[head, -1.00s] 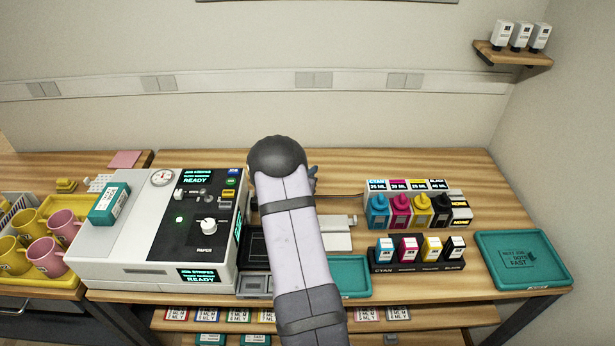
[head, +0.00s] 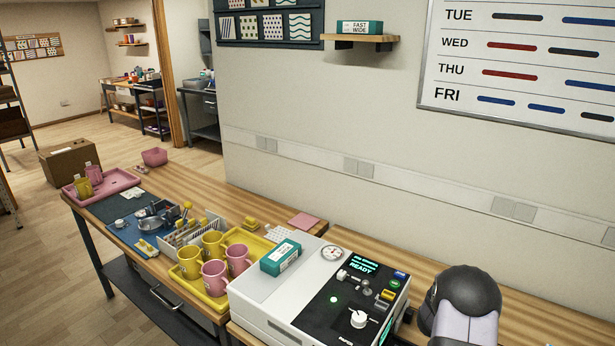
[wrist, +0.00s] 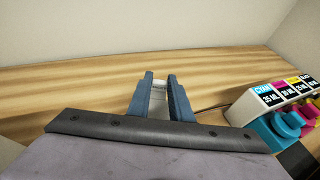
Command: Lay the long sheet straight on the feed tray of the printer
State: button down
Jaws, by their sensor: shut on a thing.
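In the head view the white printer (head: 262,292) with a black control panel stands at bottom centre, its display reading READY. In the head view my arm hides the gripper.
A teal box (head: 281,258) lies on the printer. Yellow and pink mugs stand in a yellow tray (head: 256,240) to its left. Worktop beyond the fingers is clear.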

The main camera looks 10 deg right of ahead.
jog(key=shift+b, duration=0.65)
jog(key=shift+r, duration=0.1)
jog(key=shift+f+p, duration=1.2)
jog(key=shift+f, duration=3.8)
jog(key=shift+f, duration=0.2)
jog(key=c, duration=1.6)
grip_release()
jog(key=shift+r, duration=0.15)
